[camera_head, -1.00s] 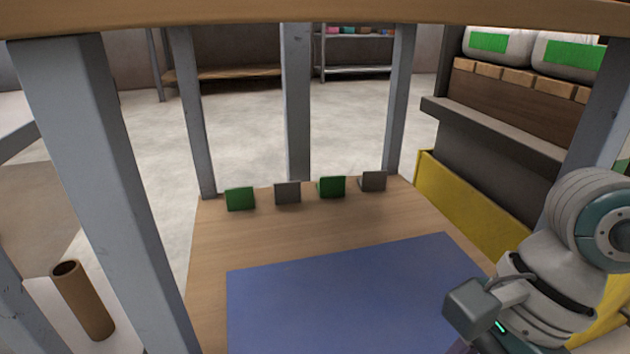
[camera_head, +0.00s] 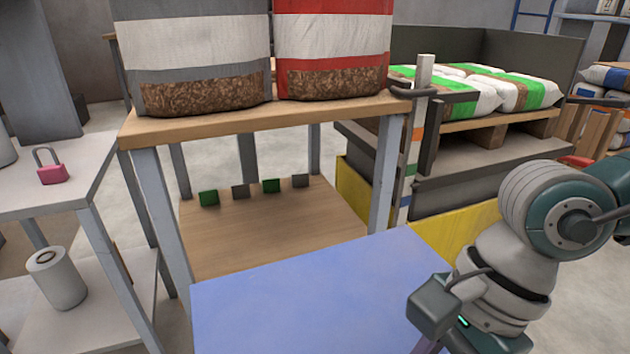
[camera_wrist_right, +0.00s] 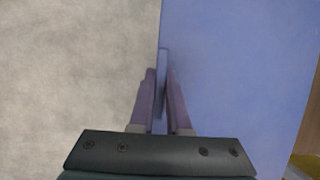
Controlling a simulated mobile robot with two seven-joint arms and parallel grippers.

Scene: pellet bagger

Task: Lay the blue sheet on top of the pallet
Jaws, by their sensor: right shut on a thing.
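The blue sheet (camera_head: 315,295) is flat and stiff, held out in front of the shelf unit in the head view. It fills much of the right wrist view (camera_wrist_right: 235,75). My right gripper (camera_wrist_right: 161,90) is shut on the sheet's edge, with one finger on each side. In the head view my right wrist is at the sheet's right side and the fingertips are mostly hidden. The wooden pallet (camera_head: 482,134) stands at the back right, loaded with white and green bags (camera_head: 520,92) between dark walls. My left gripper is not in view.
A wooden shelf unit (camera_head: 220,124) carries two large bags of brown pellets on top; green and grey tags stand on its lower board. A striped post (camera_head: 412,150) and yellow panel (camera_head: 465,228) stand before the pallet. A grey side table (camera_head: 50,200) holds a pink padlock.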

